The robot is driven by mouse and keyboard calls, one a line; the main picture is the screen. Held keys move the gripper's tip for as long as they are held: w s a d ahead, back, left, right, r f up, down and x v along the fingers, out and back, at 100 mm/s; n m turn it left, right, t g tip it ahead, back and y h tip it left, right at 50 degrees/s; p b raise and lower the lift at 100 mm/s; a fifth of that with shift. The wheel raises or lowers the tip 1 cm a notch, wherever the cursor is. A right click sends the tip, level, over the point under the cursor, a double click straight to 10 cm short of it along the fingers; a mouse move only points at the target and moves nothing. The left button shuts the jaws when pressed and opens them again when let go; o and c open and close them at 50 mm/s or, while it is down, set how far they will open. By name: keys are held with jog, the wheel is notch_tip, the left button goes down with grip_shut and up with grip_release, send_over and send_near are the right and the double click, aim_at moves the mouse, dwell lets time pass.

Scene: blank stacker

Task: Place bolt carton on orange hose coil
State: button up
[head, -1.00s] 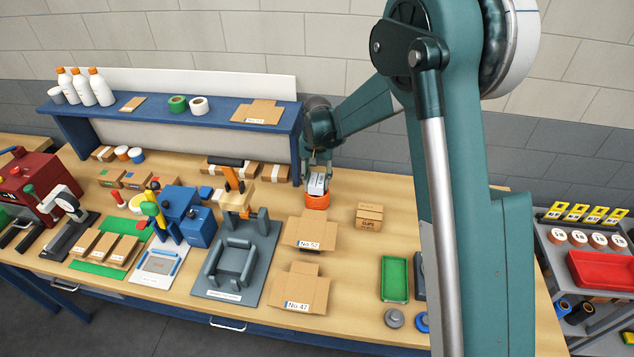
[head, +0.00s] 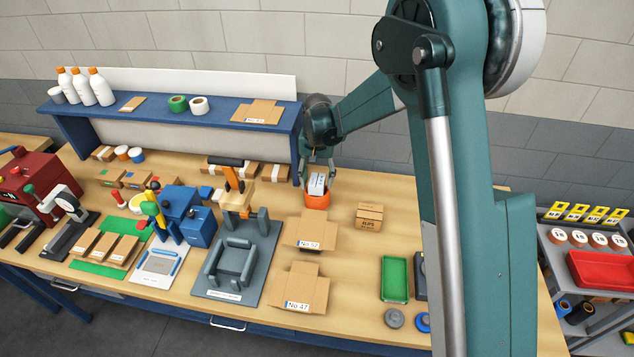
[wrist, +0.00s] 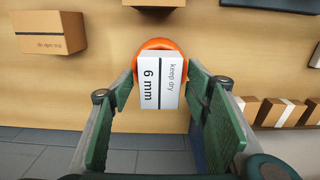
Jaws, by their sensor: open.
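The bolt carton is a small white box (head: 317,184) marked "keep dry" and "6 mm". It rests on the orange hose coil (head: 317,201) at the back middle of the bench. In the wrist view the carton (wrist: 159,82) covers much of the orange coil (wrist: 160,44), and only the coil's far rim and sides show. My gripper (wrist: 161,108) is open, its green finger pads standing apart on either side of the carton with gaps. In the head view my gripper (head: 318,168) is just above the carton.
A brown carton (head: 368,217) stands right of the coil. Flat cardboard blanks (head: 318,232) lie in front of it. A blue shelf (head: 180,114) stands behind to the left, its end close to my gripper. A green tray (head: 394,278) lies at the front right.

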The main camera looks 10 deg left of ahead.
aim_at(318, 180)
notch_tip(318, 180, up, 11)
dwell(0.5)
jog(key=shift+r, duration=0.1)
dwell(0.5)
jog(key=s+d+r+t, duration=0.2)
jog(key=s+d+r, duration=0.6)
jog(key=d, duration=0.3)
jog(key=s+d+r+t, duration=0.1)
jog(key=s+d+r, duration=0.65)
jog(key=d, duration=0.25)
jog(key=s+d+f+t, duration=0.1)
jog(key=s+d+t, duration=0.1)
jog(key=s+d, duration=0.5)
jog(key=s+d+f+t, duration=0.1)
jog(key=s+d+t, duration=0.1)
jog(key=s+d, duration=0.6)
jog(key=s, duration=0.7)
jog(key=shift+s+f, duration=0.25)
jog(key=shift+s, duration=0.1)
